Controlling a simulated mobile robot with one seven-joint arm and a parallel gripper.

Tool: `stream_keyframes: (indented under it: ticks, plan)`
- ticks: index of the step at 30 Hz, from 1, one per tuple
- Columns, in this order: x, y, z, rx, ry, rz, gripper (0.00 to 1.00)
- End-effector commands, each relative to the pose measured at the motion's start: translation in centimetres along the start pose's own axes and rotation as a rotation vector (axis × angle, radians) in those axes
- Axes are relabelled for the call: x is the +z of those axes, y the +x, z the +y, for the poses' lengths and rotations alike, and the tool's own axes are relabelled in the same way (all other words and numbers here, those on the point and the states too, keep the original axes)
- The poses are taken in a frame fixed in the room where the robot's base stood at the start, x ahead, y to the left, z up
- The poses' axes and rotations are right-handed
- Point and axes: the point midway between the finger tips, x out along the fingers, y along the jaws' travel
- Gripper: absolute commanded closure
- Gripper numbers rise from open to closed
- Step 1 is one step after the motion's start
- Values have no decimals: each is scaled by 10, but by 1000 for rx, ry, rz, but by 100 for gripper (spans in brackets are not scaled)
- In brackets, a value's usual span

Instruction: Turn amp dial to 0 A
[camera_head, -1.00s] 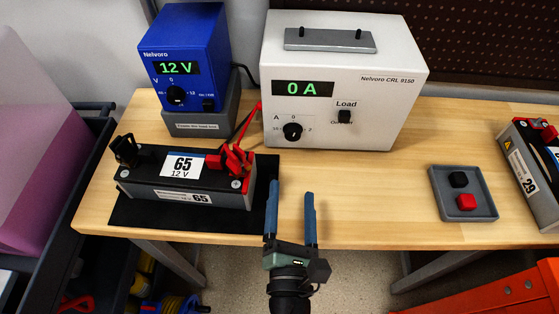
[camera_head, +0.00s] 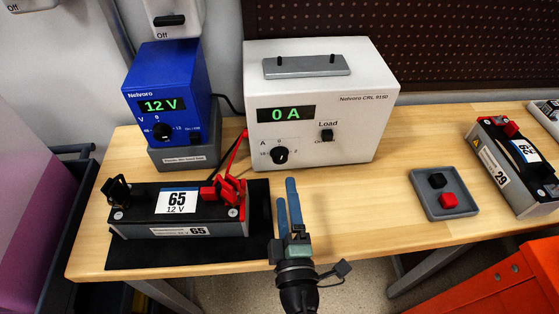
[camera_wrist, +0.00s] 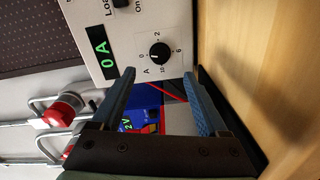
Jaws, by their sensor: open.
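The amp dial (camera_head: 279,155) is a round black knob low on the front of the white load unit (camera_head: 352,128), whose green display (camera_head: 286,113) reads 0 A. In the wrist view the dial (camera_wrist: 160,51) shows sideways, ringed by 0, 2, 6 and 10; its pointer's exact angle is too small to tell. My gripper (camera_head: 287,190) is open and empty over the front of the table, its blue fingers pointing at the unit. In the wrist view, the dial is ahead of the gap between the fingertips (camera_wrist: 159,74), not touched.
The battery marked 65 (camera_head: 178,225) with red and black clamps lies left of my gripper on a black mat (camera_head: 262,215). The blue 12 V supply (camera_head: 180,90) stands behind it. A grey tray (camera_head: 470,211) and battery 29 (camera_head: 497,178) are right. Table between is clear.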

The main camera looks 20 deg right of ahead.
Motion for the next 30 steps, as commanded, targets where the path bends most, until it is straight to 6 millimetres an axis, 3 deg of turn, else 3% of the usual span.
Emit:
stream_keyframes:
  ticks: [9,15,28,30]
  plan:
    - [0,56,2,2,-1,0,23]
    - [0,78,1,1,-1,0,23]
    - [0,86,0,0,-1,0,23]
    - [0,86,0,0,-1,0,32]
